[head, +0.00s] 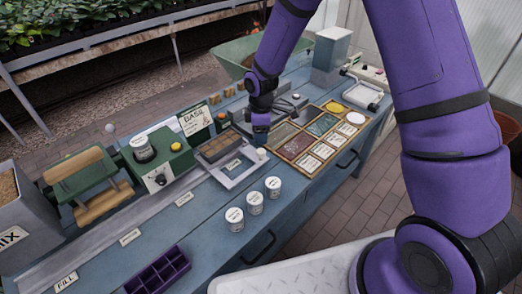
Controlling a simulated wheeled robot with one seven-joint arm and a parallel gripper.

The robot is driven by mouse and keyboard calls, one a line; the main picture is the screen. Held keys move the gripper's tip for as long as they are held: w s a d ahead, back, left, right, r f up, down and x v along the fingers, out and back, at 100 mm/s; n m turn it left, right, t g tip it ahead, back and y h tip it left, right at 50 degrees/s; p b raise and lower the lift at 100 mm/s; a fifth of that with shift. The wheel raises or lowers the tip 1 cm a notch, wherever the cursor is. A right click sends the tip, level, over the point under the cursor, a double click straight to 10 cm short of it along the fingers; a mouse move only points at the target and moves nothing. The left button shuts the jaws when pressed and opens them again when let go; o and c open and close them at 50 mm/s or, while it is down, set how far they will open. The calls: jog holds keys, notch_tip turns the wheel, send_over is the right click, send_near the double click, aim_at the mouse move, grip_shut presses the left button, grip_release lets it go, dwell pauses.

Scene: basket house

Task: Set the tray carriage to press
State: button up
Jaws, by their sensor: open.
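The tray carriage (254,176) is a light grey plate on the rail that runs along the blue bench. A brown seed tray (218,148) with cells sits at its back, and a small label is on its front. A small pale knob (261,154) stands at its right side. My gripper (261,143) points down just above and behind this knob. It is open, but its fingers are small and dark, and I cannot tell whether they touch the knob. The rail labels include FILL (66,281) at the near left; the other labels are too small to read surely.
Three white jars (255,204) stand in front of the carriage. A purple cell tray (158,271) lies at the near edge. A green machine (163,165) and a roller unit (92,184) stand behind the rail. A wooden card board (318,136) lies to the right.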

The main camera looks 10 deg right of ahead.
aim_at(261, 150)
notch_tip(261, 150, down, 8)
jog(key=shift+f, duration=0.25)
grip_shut()
jog(key=s+a, duration=0.7)
jog(key=a, duration=0.4)
jog(key=s+a, duration=0.7)
jog(key=a, duration=0.4)
jog(key=s+a, duration=0.7)
jog(key=a, duration=0.5)
jog(key=shift+a, duration=0.1)
grip_release()
notch_tip(261, 150, up, 11)
